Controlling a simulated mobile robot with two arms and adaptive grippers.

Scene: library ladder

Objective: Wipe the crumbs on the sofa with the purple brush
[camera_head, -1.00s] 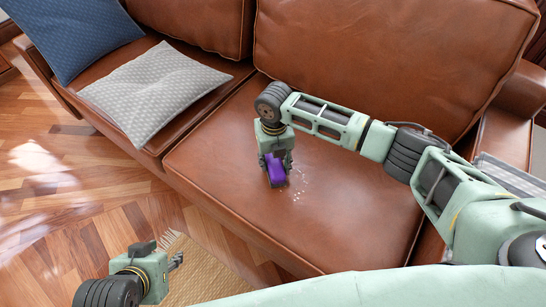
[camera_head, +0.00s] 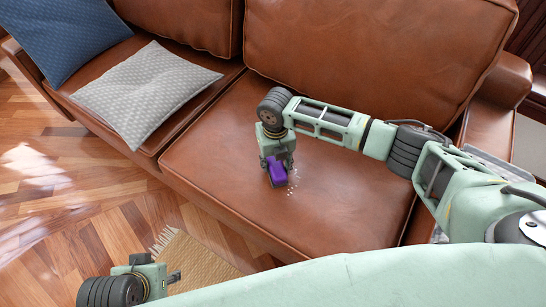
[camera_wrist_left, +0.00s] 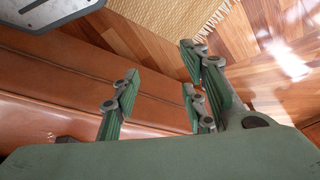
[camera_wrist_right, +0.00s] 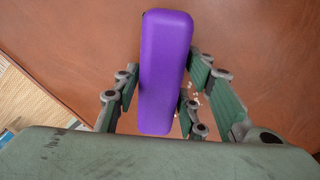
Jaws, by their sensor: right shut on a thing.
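The purple brush (camera_head: 277,171) is held low at the seat of the brown leather sofa (camera_head: 340,205). My right gripper (camera_head: 275,158) is shut on it; in the right wrist view the brush (camera_wrist_right: 165,70) sits between the fingers (camera_wrist_right: 160,105). Whether its underside touches the leather is hidden. White crumbs (camera_head: 293,180) lie on the seat just right of the brush, and a few show beside the fingers in the right wrist view (camera_wrist_right: 198,98). My left gripper (camera_wrist_left: 160,90) is open and empty, away from the sofa seat, low at the left in the head view (camera_head: 172,277).
A grey cushion (camera_head: 147,88) and a blue cushion (camera_head: 65,35) lie on the sofa's left part. A woven rug (camera_head: 195,262) lies on the wooden floor (camera_head: 60,200) in front. The seat right of the crumbs is bare beneath my right arm.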

